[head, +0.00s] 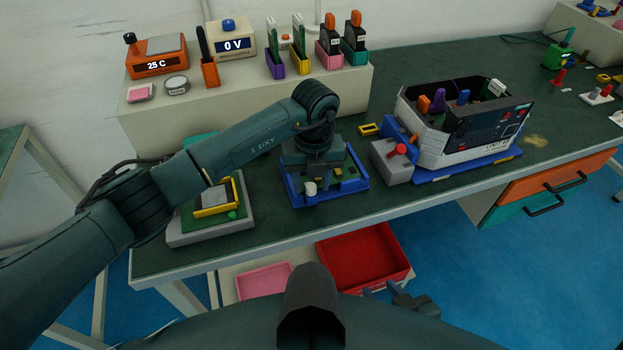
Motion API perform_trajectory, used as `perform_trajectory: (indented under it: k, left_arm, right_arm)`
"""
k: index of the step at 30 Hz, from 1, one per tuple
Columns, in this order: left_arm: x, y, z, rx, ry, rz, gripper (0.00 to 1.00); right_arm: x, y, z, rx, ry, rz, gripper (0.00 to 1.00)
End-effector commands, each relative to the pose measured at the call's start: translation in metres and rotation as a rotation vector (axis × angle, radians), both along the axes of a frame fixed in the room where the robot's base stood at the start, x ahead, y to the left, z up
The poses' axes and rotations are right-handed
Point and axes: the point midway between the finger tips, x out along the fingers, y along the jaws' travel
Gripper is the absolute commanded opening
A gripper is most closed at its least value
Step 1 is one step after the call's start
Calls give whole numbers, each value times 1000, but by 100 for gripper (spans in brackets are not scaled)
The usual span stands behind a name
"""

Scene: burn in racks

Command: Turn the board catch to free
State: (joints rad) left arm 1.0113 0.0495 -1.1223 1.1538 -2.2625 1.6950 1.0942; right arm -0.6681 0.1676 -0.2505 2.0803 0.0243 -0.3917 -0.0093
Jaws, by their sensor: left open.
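A blue fixture (361,184) stands on the green bench and holds a board with small green and yellow parts. A small white knob (310,188) shows at its front left; I cannot tell for sure whether this is the board catch or which way it is turned. My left gripper (314,172) points down over the fixture, open, and hides much of it. Whether its fingers touch anything cannot be seen. My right gripper (405,298) is low, in front of the bench and away from the fixture; its fingers are too small and dark to read.
A grey box with a red knob (398,150) and a white rack unit (436,148) stand right of the fixture. A grey base (211,233) with a yellow frame is at left. A raised shelf (190,120) holds instruments and modules behind. Red (398,278) and pink trays sit below the front edge.

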Motion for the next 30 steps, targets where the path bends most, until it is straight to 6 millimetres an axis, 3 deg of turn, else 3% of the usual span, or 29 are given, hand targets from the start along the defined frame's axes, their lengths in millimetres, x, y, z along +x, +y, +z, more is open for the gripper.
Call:
perform_trajectory:
  k: [10, 26, 30]
  left_arm:
    - [0, 0, -5, 0, 1, 0, 43]
    - [0, 0, -5, 0, 1, 0, 1]
    - [0, 0, -5, 0, 0, -2, 0]
  right_arm:
    - [0, 0, -1, -3, 1, 0, 36]
    - [2, 0, 3, -2, -7, 3, 36]
    - [1, 0, 3, -2, -7, 3, 36]
